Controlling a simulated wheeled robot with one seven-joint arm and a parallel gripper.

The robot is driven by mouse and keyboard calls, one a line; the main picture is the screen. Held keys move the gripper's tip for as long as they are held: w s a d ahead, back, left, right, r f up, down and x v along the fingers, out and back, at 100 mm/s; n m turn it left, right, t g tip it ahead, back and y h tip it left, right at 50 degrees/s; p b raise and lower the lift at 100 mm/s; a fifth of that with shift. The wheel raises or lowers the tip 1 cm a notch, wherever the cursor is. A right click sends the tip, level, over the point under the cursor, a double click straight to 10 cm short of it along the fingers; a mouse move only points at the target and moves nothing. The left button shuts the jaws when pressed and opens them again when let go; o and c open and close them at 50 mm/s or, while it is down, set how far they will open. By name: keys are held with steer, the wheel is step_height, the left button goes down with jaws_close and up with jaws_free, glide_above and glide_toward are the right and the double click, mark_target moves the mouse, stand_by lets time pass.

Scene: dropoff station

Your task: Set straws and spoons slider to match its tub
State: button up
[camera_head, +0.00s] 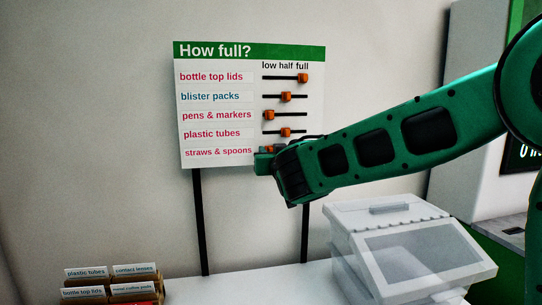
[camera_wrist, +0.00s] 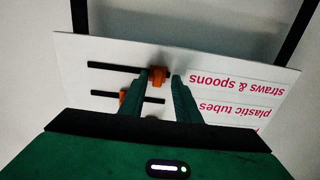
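The "How full?" board (camera_head: 216,60) has a straws & spoons row at the bottom. Its orange slider knob (camera_wrist: 158,76) sits near the low end of its black track, which runs left from it in the upside-down wrist view. In the head view my gripper (camera_head: 264,160) partly hides this knob and track. In the wrist view my gripper (camera_wrist: 161,77) is open, with its green fingers either side of the knob. The left finger is very close to the knob; I cannot tell whether it touches. A gap shows on the right. No tub labelled straws & spoons is visible.
Other knobs stand at full for bottle top lids (camera_head: 302,78), half for blister packs (camera_head: 286,97), low for pens & markers (camera_head: 269,115) and half for plastic tubes (camera_head: 286,132). Labelled tubs (camera_head: 110,285) stand lower left. A clear-lidded grey bin (camera_head: 405,245) stands right.

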steer(key=s+d, duration=0.1)
steer(key=s, duration=0.9)
steer(key=shift+s+d, duration=0.15)
steer(key=shift+s, duration=0.15)
